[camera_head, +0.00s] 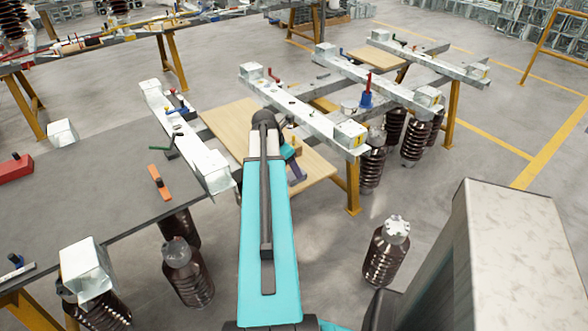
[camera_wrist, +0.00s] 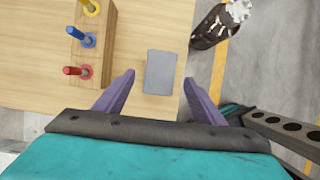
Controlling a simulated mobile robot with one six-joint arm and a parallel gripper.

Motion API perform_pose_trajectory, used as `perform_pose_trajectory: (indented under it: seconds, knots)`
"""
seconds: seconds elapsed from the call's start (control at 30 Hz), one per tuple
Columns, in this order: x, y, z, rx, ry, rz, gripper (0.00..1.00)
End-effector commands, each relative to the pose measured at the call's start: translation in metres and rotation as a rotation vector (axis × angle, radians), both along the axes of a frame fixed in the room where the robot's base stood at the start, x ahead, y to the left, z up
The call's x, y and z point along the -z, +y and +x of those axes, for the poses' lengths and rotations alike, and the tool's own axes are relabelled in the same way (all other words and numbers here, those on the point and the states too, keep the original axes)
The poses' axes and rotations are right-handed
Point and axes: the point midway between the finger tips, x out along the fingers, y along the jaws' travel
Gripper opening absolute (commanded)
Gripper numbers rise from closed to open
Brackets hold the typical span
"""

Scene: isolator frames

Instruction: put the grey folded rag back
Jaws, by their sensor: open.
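The grey folded rag (camera_wrist: 160,66) is a small flat grey rectangle lying on the light wooden board (camera_wrist: 135,25) in the wrist view. My gripper (camera_wrist: 159,79) has purple fingers spread wide, with nothing between them in its hold. In the picture the rag shows between and just beyond the two fingertips; the height gap cannot be told. In the head view my gripper (camera_head: 294,165) is over the wooden board (camera_head: 230,120), partly hidden by my teal arm, and I cannot make out the rag there.
A wooden block (camera_wrist: 97,42) with yellow-, blue- and red-topped tools stands left of the rag. A brown insulator (camera_wrist: 213,27) is beyond the board's right edge. Metal beams (camera_head: 310,118) and a dark table (camera_head: 100,190) flank the board in the head view.

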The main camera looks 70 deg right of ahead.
Motion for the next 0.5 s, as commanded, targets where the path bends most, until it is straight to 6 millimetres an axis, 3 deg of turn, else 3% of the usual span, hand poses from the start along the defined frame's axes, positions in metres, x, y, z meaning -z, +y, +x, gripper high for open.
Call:
perform_pose_trajectory:
  seconds: [0.5]
  knots:
    - [-0.059,0.020,0.013,-0.001,-0.001,-0.002,0.63]
